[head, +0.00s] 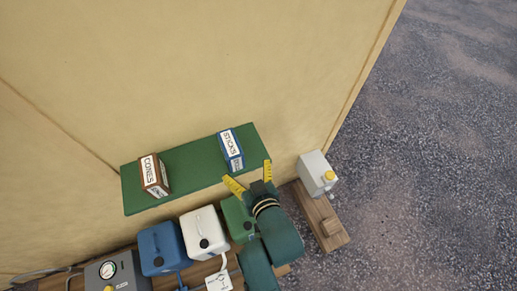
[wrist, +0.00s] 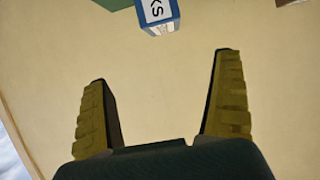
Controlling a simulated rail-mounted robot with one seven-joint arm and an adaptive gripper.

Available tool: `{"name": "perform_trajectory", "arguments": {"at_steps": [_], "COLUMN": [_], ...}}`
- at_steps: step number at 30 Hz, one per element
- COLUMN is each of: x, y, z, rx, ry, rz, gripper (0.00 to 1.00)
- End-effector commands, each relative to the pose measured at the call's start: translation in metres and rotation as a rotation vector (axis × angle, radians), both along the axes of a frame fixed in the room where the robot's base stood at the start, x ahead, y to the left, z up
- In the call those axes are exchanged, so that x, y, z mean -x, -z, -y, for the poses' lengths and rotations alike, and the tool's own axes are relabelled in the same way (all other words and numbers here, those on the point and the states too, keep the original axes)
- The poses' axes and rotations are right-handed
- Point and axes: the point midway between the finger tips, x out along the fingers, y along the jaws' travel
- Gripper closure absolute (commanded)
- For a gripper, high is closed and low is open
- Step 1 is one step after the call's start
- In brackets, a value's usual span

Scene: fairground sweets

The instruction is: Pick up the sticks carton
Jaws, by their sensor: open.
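The sticks carton (head: 231,149) is a blue and white box labelled STICKS. It stands near the right end of a green shelf (head: 190,176) on the cream wall. In the wrist view the carton (wrist: 157,12) shows at the top edge, partly cut off, beyond the fingertips. My gripper (head: 250,177) has yellow fingers spread apart and is empty. It is just below and to the right of the carton in the head view, not touching it. The open gripper (wrist: 162,82) also shows in the wrist view with only wall between its fingers.
A brown and white cones carton (head: 153,176) stands at the shelf's left. Blue (head: 160,248), white (head: 203,232) and green (head: 238,217) canisters stand below the shelf, beside a gauge box (head: 112,272). A white jug (head: 316,174) stands on a plank (head: 323,222) at right.

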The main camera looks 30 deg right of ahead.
Motion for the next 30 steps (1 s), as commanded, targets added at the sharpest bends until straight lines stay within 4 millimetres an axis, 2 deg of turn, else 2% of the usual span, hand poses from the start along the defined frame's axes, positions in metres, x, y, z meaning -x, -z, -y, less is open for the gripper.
{"name": "perform_trajectory", "arguments": {"at_steps": [4,15,22,26,30], "x": [-0.015,-0.091,-0.111,-0.129,-0.143], "y": [0.005,0.038,0.05,0.064,0.07], "z": [0.005,0.02,0.024,0.029,0.032], "rx": [0.001,0.001,0.001,0.001,0.001], "ry": [0.004,0.003,0.003,0.003,0.003], "rz": [0.005,0.005,0.003,0.003,0.006], "gripper": [0.04,0.04,0.04,0.04,0.04]}}
